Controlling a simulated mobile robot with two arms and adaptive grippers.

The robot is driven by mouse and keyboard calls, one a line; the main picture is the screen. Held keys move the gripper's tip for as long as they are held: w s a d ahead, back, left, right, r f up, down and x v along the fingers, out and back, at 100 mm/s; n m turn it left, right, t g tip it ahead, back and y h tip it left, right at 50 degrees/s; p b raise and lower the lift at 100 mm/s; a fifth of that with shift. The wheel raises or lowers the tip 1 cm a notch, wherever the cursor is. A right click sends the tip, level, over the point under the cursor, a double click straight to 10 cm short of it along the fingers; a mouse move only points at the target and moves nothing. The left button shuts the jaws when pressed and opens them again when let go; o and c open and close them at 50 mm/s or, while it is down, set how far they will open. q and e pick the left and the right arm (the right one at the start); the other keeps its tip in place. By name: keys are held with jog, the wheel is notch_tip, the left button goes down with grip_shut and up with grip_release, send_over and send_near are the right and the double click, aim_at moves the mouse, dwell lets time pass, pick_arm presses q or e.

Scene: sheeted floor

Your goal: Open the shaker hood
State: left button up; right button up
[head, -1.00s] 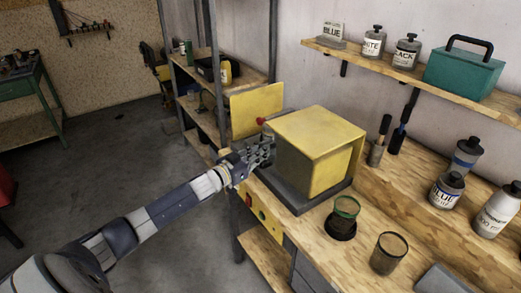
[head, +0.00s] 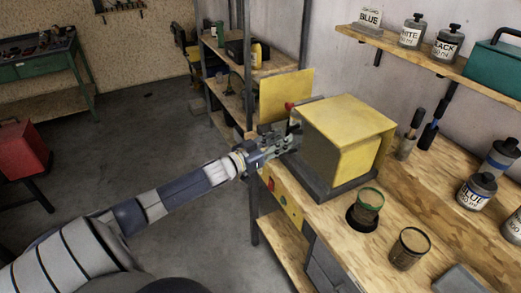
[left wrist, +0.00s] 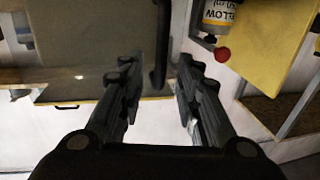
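The shaker hood (head: 362,154) is a yellow box with a dark grey front, standing on a dark base on the wooden bench. It looks closed. My left gripper (head: 292,136) is at the hood's left front edge. In the left wrist view my left gripper (left wrist: 160,82) has its two fingers apart. A dark bar-like handle (left wrist: 160,40) on the grey hood front (left wrist: 90,35) shows between and just beyond the fingertips. I cannot tell whether they touch it. My right gripper is not in view.
A yellow panel (head: 285,97) with a red knob (head: 290,105) stands left of the hood. A green-rimmed cup (head: 369,204) and a dark mesh cup (head: 409,248) are on the bench in front. Paint bottles (head: 477,192) are at the right. The floor at left is open.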

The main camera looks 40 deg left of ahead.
pick_arm(q)
jog(key=s+a, duration=0.1)
jog(key=s, duration=0.7)
jog(key=shift+s+a, duration=0.2)
jog(key=shift+a, duration=0.1)
dwell(0.3)
